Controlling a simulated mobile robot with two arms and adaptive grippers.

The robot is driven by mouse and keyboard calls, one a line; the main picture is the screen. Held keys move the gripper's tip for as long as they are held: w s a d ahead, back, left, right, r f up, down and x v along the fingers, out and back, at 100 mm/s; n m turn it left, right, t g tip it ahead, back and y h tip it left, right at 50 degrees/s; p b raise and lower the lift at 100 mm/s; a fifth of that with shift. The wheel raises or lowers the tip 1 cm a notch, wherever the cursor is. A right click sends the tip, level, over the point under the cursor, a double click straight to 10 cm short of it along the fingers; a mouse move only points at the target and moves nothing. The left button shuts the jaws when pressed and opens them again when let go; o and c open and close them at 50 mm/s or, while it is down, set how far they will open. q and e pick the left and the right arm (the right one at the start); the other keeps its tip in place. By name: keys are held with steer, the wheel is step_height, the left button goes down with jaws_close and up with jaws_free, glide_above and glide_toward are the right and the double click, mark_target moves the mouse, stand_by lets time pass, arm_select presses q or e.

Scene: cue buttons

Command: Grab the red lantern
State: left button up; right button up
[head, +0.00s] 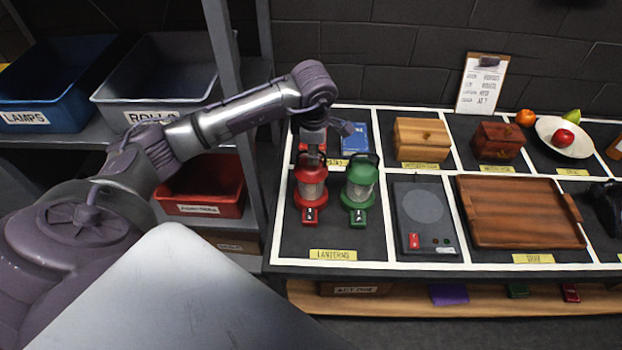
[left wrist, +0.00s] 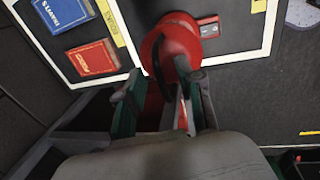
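The red lantern (head: 311,186) stands upright in the lanterns section at the table's left, with a small red tag in front of it. The green lantern (head: 359,186) stands just to its right. My left gripper (head: 313,150) points down right over the red lantern's top. In the left wrist view, its two fingers (left wrist: 163,92) are apart, with red of the lantern (left wrist: 180,38) and its dark handle between and beyond them. I cannot tell whether a finger touches it. The lantern's lower part is hidden in the wrist view. My right gripper is not in view.
A blue book (head: 355,138) lies behind the lanterns, and a red one (left wrist: 92,58) shows in the wrist view. A shelf post (head: 256,195) stands close left of the table. A device with a round plate (head: 424,210) and a wooden tray (head: 515,212) lie to the right.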

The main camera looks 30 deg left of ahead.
arm_select(q)
steer(key=shift+f, duration=0.4)
jaws_close()
steer(key=shift+w+r, duration=0.15)
steer(key=shift+r, duration=0.1)
